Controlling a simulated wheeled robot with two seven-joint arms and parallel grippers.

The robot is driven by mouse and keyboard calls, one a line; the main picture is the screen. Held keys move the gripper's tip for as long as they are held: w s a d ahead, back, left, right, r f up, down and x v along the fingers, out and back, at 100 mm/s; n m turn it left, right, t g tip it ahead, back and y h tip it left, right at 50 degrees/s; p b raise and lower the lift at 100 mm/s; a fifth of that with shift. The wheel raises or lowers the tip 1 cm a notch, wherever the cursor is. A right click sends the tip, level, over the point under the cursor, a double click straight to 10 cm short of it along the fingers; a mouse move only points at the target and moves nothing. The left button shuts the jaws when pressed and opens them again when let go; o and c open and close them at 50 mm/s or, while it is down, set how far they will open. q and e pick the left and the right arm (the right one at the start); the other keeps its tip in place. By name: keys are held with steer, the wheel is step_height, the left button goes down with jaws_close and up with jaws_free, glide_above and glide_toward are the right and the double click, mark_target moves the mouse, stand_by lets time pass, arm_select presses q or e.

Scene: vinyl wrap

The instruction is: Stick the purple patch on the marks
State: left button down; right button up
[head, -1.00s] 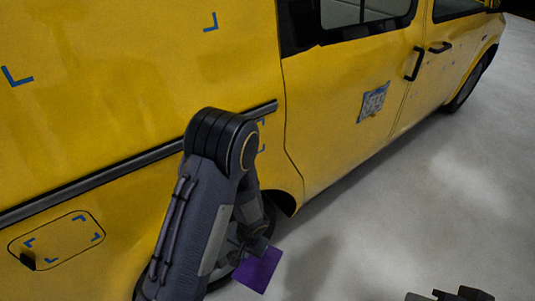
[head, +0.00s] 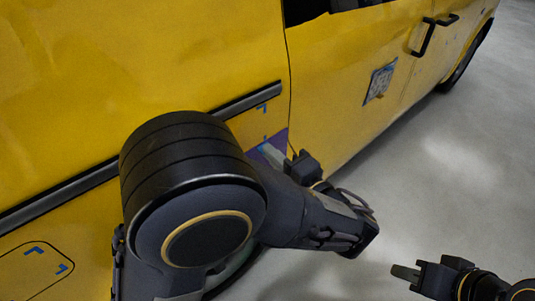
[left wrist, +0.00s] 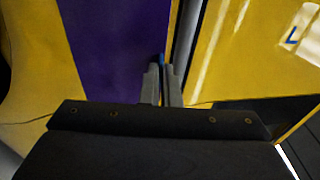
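The purple patch (head: 281,140) is at the yellow van's side, beside the door seam and just below two blue marks (head: 262,108). In the left wrist view the patch (left wrist: 115,45) spreads flat to the left of the fingers, over or very near the yellow panel; I cannot tell if it touches. My left gripper (head: 272,154) has its fingers close together on the patch's edge, also seen in the left wrist view (left wrist: 161,85). A blue spot shows at the fingertips. My arm hides the patch's lower part. My right gripper (head: 405,272) is at lower right, away from the van, its finger gap unclear.
The yellow van (head: 190,60) fills the left and centre. A dark trim strip (head: 60,193) runs along its side. A blue-white sticker (head: 380,83) is on the front door. A fuel flap (head: 20,272) with blue marks is at lower left. The floor at right is clear.

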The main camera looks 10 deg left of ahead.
mark_target(259, 146)
arm_select(q)
steer(key=shift+s+p+x, duration=0.2)
steer(key=shift+p+x, duration=0.3)
steer(key=shift+x, duration=3.05)
steer(key=shift+w+a, duration=0.15)
steer(key=shift+a, duration=0.3)
steer(key=shift+w+a, duration=0.35)
steer(key=shift+a, duration=0.05)
steer(key=shift+b, duration=0.3)
steer(key=c, duration=1.6)
jaws_free()
